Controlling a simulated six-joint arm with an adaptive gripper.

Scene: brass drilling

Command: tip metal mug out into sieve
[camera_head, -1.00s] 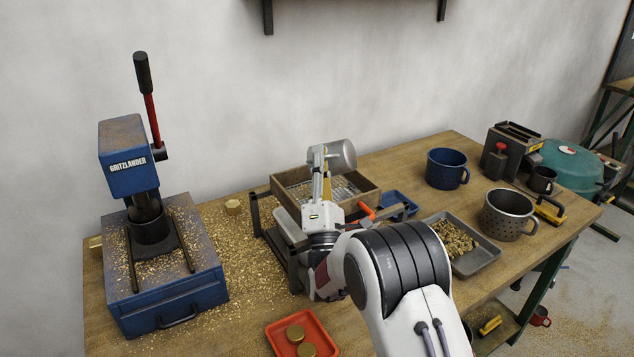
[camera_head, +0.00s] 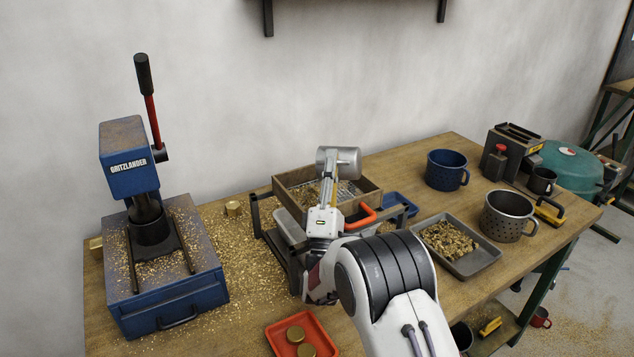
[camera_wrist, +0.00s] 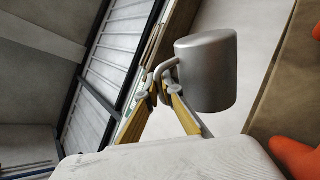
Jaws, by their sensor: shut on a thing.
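The metal mug (camera_head: 345,161) is a plain grey cylinder held on its side above the sieve, its base end toward the right. My gripper (camera_head: 328,182) is shut on the mug's handle; the wrist view shows the fingertips (camera_wrist: 165,88) closed at the handle beside the mug (camera_wrist: 206,72). The sieve (camera_head: 368,200) is a wooden box with a mesh floor, on a dark stand. Gold-coloured bits show on the mesh just left of my gripper. The mug's mouth and inside are hidden from me.
An orange handle (camera_head: 362,216) is beside the sieve, close to my gripper. A blue press (camera_head: 165,285) stands left.

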